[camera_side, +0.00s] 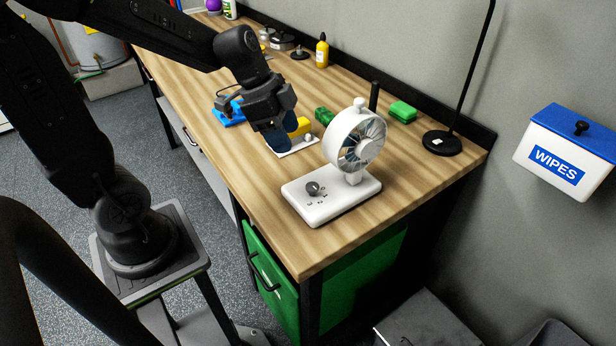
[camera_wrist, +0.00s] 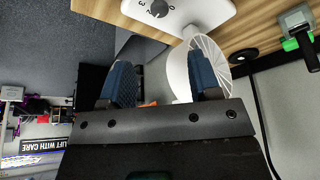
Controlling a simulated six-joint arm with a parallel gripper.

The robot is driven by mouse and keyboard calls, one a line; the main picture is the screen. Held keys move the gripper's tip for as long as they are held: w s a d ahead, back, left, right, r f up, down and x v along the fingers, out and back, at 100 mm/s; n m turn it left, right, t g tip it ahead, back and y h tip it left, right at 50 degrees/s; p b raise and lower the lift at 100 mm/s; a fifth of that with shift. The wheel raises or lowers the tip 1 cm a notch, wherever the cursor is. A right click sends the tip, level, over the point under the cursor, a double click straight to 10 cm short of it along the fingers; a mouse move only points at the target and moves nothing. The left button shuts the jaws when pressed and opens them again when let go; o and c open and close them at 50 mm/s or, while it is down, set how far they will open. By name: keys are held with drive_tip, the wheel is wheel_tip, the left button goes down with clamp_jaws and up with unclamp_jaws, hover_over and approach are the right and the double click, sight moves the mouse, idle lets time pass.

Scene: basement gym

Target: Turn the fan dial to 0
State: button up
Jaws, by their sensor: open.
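A white desk fan (camera_side: 352,140) stands on a white base (camera_side: 340,200) near the front corner of the wooden bench. Its grey dial (camera_side: 313,187) sits on the base with small marks around it, too small to read which one it points at. In the wrist view the dial (camera_wrist: 159,8) is at the top edge, with a few digits beside it, and the fan head (camera_wrist: 187,72) is partly hidden behind the fingers. My gripper (camera_side: 282,140) is open and empty, above the bench behind and left of the dial. Its blue fingers (camera_wrist: 163,85) are apart in the wrist view.
Behind my gripper are a blue object (camera_side: 229,113), a yellow block (camera_side: 300,127) on a white plate and a green object (camera_side: 323,116). A green sponge (camera_side: 403,111) and a black lamp base (camera_side: 441,143) are right of the fan. The bench front corner is clear.

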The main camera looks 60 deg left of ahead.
sight(313, 186)
drive_tip(key=x, duration=1.3)
drive_tip(key=shift+c, duration=0.4)
drive_tip(key=c, duration=0.8)
drive_tip(key=shift+n+t+y, duration=0.4)
drive_tip(key=shift+n+y, duration=0.1)
drive_tip(key=shift+n, duration=1)
drive_tip(key=shift+c, duration=0.2)
drive_tip(key=o, duration=0.9)
drive_tip(key=shift+r, duration=0.1)
